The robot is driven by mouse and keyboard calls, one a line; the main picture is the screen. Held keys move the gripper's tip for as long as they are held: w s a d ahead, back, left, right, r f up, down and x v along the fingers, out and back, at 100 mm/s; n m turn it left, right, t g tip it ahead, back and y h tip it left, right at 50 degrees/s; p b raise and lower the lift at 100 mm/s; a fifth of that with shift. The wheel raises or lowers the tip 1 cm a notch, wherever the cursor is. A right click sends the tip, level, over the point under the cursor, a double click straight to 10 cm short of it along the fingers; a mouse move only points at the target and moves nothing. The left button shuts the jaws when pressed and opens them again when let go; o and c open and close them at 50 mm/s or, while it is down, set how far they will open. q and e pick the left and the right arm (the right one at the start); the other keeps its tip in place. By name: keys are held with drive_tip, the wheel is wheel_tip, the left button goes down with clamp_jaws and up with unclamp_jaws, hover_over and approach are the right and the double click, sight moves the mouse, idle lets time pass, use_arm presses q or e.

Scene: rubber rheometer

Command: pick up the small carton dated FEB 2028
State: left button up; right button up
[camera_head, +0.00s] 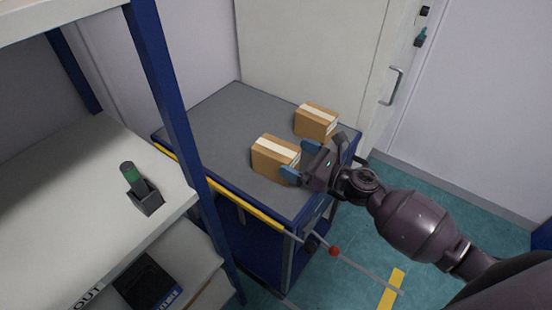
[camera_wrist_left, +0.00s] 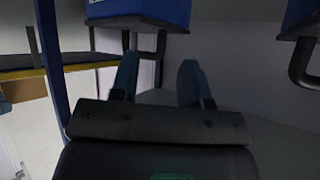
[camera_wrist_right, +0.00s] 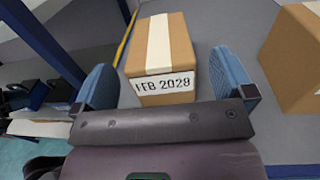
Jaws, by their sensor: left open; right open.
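A small brown carton (camera_head: 272,160) with a pale tape strip stands on the grey top of a blue cart. In the right wrist view the carton (camera_wrist_right: 162,50) carries a white label that appears to read FEB 2028. My right gripper (camera_head: 300,160) is open at the label end of this carton. Its blue fingers (camera_wrist_right: 166,82) stand on either side of that end, with gaps visible. A second, similar carton (camera_head: 316,122) stands behind; its label is not readable. My left gripper (camera_wrist_left: 158,75) is open and empty, seen only in the left wrist view.
The cart top (camera_head: 215,120) is clear on its left half. A blue-posted shelf (camera_head: 90,190) stands at the left, holding a dark handheld device (camera_head: 133,178) in a stand. A white door (camera_head: 320,50) is behind the cart.

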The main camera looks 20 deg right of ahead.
sight(282, 151)
drive_tip(key=shift+x, duration=2.45)
drive_tip(key=shift+c, duration=0.2)
